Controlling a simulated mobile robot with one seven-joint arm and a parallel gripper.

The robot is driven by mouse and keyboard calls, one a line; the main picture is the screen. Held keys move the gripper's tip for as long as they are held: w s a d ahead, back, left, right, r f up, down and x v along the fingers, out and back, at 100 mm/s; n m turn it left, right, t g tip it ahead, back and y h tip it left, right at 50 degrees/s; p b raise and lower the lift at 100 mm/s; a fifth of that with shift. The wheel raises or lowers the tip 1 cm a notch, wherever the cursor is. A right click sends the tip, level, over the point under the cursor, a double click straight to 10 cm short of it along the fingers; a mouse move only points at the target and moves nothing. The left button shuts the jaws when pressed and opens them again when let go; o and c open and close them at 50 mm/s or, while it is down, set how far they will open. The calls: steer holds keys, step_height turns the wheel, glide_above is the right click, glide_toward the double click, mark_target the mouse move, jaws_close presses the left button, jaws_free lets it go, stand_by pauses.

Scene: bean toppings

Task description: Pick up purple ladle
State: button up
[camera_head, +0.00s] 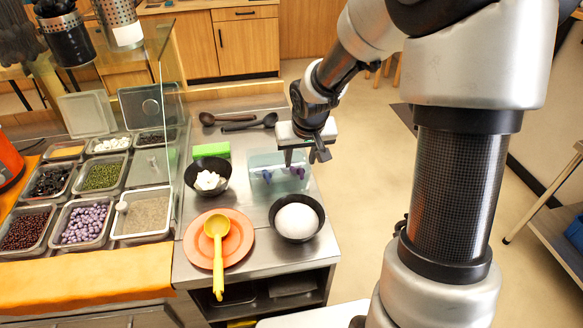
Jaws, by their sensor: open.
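Small purple parts (267,175) show in or behind a clear, bluish container (256,161) on the steel counter. They may belong to the purple ladle, but I cannot make out a whole ladle shape. My gripper (304,160) points down over the right part of this container, with its fingers apart and nothing seen between them. It hides part of the container. I cannot tell whether the fingertips are inside the container or above it.
A yellow ladle (217,249) lies on an orange plate (242,257). Black bowls with white contents (280,233) (200,193) flank the container. Dark ladles (265,122) lie behind. A glass panel (170,120) and ingredient trays (158,236) stand left. Open floor lies right.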

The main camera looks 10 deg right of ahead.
steer(key=shift+b+x, duration=0.3)
steer(key=shift+x, duration=3.15)
steer(key=shift+a, duration=0.1)
jaws_close()
